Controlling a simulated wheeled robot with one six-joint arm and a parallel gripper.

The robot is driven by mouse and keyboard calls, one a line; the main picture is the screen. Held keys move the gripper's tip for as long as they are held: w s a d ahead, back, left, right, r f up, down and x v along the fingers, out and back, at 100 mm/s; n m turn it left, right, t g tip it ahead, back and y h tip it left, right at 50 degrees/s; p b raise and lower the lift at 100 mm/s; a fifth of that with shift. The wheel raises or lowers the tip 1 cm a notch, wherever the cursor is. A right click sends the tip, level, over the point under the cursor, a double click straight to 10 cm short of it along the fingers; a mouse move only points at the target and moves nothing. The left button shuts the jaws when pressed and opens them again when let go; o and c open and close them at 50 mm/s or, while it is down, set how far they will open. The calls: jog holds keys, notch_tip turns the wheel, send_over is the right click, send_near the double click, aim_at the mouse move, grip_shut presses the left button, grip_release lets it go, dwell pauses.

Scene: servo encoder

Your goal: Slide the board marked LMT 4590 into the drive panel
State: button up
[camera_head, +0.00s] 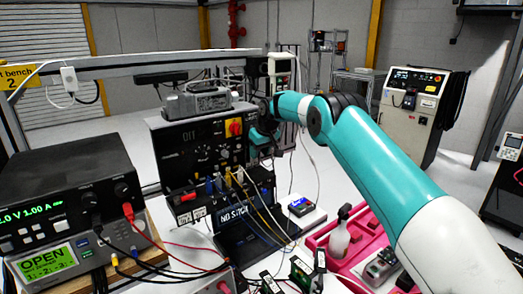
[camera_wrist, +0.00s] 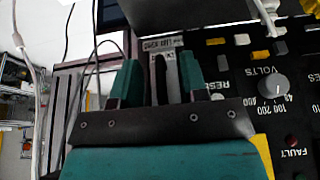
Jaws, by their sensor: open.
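My gripper (camera_wrist: 159,62) shows in the wrist view with its two teal fingers apart. A narrow dark and grey upright piece (camera_wrist: 159,82) stands between the fingers. A small pale label (camera_wrist: 162,43) is just beyond the fingertips, too blurred to read. I cannot tell whether the upright piece is the board marked LMT 4590. A black panel with a VOLTS knob (camera_wrist: 272,86) fills the right side, close to the fingers. In the head view, a black panel unit (camera_head: 200,150) with a red switch stands mid-bench, and my wrist is at its right side, with the fingers hidden.
Several leads run from the panel's lower front across the bench. Green boards (camera_head: 302,272) stand at the front, their markings unreadable. A pink tray (camera_head: 362,238) holds a bottle (camera_head: 338,240). A power supply (camera_head: 65,190) stands left. A grey device (camera_head: 197,100) sits on the unit.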

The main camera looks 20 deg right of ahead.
jog(key=shift+w+a+r, duration=0.3)
jog(key=shift+a+r, duration=0.05)
jog(key=shift+r, duration=0.25)
jog(key=shift+r+b, duration=0.2)
jog(key=shift+b, duration=0.15)
jog(key=b+v, duration=0.4)
jog(key=v, duration=1.2)
jog(key=shift+s+d, duration=0.35)
jog(key=shift+s, duration=0.1)
jog(key=shift+f, duration=0.1)
